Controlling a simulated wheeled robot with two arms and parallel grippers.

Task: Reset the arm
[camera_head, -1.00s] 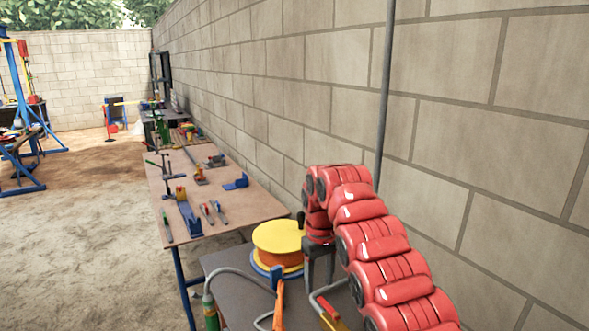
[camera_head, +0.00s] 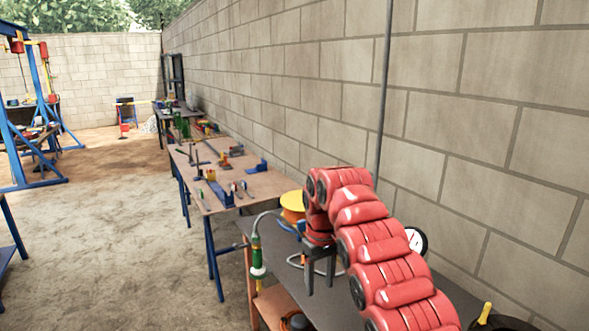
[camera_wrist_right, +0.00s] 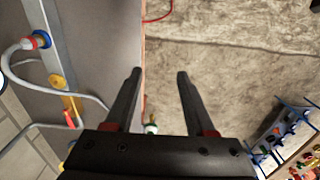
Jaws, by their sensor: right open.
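My right arm (camera_head: 385,265) is red and segmented. It comes in from the lower right of the head view and is bent, with its wrist end hanging down. My right gripper (camera_head: 320,275) is dark and points down over the grey bench (camera_head: 365,308). In the right wrist view, the two black fingers of this gripper (camera_wrist_right: 159,72) are spread apart with nothing between them. The bench edge and bare ground lie beyond the fingertips. My left arm and gripper are not in view.
A green bottle-like tool (camera_head: 257,257) with a grey hose, an orange and yellow reel (camera_head: 292,203) and a round gauge (camera_head: 416,241) are close to my right arm. A block wall (camera_head: 480,130) runs along the right. Open ground (camera_head: 110,240) lies left of the benches.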

